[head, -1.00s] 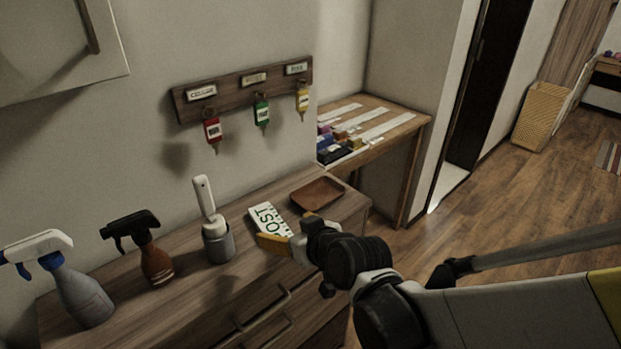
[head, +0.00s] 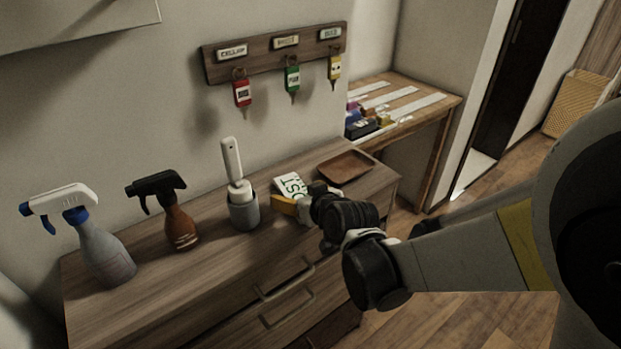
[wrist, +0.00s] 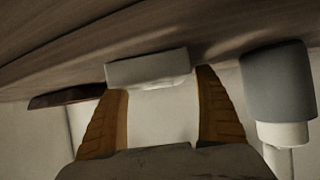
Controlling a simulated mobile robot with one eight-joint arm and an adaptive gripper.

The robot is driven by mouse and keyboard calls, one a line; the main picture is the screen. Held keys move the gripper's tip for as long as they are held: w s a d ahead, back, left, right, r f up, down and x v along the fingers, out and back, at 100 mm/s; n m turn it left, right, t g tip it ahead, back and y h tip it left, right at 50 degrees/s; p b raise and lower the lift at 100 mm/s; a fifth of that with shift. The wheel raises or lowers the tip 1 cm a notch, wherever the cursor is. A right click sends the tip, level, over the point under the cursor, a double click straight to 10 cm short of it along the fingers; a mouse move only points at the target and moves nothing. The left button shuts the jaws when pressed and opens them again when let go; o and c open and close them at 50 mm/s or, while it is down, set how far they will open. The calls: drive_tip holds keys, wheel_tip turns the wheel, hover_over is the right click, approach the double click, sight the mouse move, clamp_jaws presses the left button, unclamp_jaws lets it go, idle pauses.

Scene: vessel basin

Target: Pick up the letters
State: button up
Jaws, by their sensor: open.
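The letters (head: 290,186), white with green print reading part of "POST", are on the wooden dresser between the grey cup and the brown tray. My gripper (head: 293,204) is at their near side and hides their lower part in the head view. In the wrist view, my gripper (wrist: 160,105) is open, with one orange finger on each side of a pale panel with a grey block (wrist: 147,68) at its end. These appear to be the letters and a holder. I cannot tell whether the fingers touch them.
The grey cup (head: 244,213) holds a white-handled tool close to the left of my gripper. The brown tray (head: 346,166) lies to the right. A brown spray bottle (head: 181,222) and a grey one (head: 103,253) stand farther left. A key rack (head: 279,52) hangs above.

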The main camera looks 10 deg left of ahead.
drive_tip(key=shift+w+a+f, duration=0.2)
drive_tip(key=shift+w, duration=0.05)
drive_tip(key=shift+s+r, duration=0.1)
drive_tip(key=shift+c, duration=0.3)
drive_tip(key=c, duration=1.2)
drive_tip(key=shift+r, duration=0.15)
drive_tip(key=shift+c, duration=0.2)
